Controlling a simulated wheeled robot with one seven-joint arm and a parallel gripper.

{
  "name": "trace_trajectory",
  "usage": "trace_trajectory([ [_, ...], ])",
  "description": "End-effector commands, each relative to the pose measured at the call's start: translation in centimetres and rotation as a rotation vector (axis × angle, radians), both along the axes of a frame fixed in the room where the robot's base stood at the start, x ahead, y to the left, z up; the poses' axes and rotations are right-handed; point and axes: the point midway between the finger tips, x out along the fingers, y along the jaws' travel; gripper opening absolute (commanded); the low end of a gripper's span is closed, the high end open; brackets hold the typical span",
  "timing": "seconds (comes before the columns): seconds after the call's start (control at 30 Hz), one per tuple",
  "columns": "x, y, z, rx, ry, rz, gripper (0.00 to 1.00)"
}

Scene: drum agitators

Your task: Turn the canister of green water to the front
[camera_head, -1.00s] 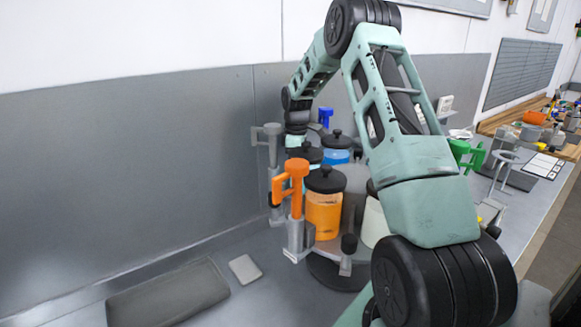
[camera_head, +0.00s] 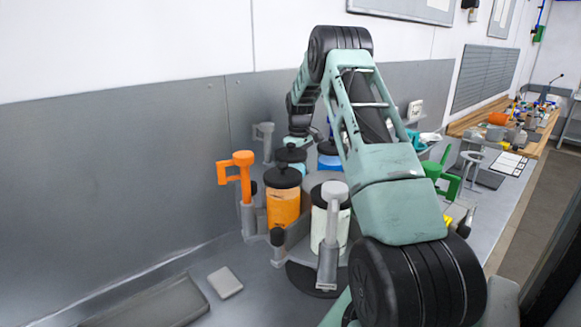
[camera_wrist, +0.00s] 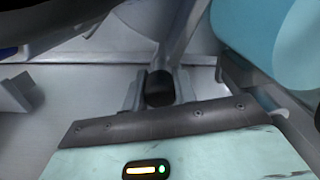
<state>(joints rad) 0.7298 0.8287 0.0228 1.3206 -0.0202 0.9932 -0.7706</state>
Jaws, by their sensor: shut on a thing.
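The round turntable (camera_head: 303,248) carries several black-lidded canisters, with orange (camera_head: 283,207), white (camera_head: 331,222) and blue (camera_head: 329,160) contents in the head view. I see no green water; my arm covers the turntable's right side. A green handle (camera_head: 445,178) stands to the right of my arm. In the wrist view my gripper (camera_wrist: 159,92) is shut on a black knob (camera_wrist: 159,82) at the turntable's edge. In the head view my gripper is hidden behind the canisters and my arm. A light blue surface (camera_wrist: 275,40), perhaps the blue canister, is close on the right in the wrist view.
An orange handle (camera_head: 237,173) and a grey handle (camera_head: 334,195) stand up around the turntable. A dark mat (camera_head: 150,305) and a small grey block (camera_head: 225,282) lie at front left. The grey wall (camera_head: 110,160) is close behind. The bench at left is mostly clear.

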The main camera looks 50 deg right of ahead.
Motion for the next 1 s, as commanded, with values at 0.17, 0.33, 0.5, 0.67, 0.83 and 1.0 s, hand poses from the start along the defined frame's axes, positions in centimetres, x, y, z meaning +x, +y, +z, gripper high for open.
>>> trace_trajectory([
  [0.17,-0.8,-1.5,0.2,-0.005,-0.003,-0.074,0.00],
  [0.33,-1.5,-2.5,0.2,-0.004,-0.004,-0.129,0.00],
  [0.5,-2.0,-3.1,0.2,-0.004,-0.004,-0.165,0.00],
  [0.67,-2.2,-3.3,0.2,-0.004,-0.004,-0.183,0.00],
  [0.83,-2.3,-3.4,0.2,-0.004,-0.004,-0.190,0.00],
  [1.0,-2.3,-3.4,0.2,-0.004,-0.005,-0.191,0.00],
])
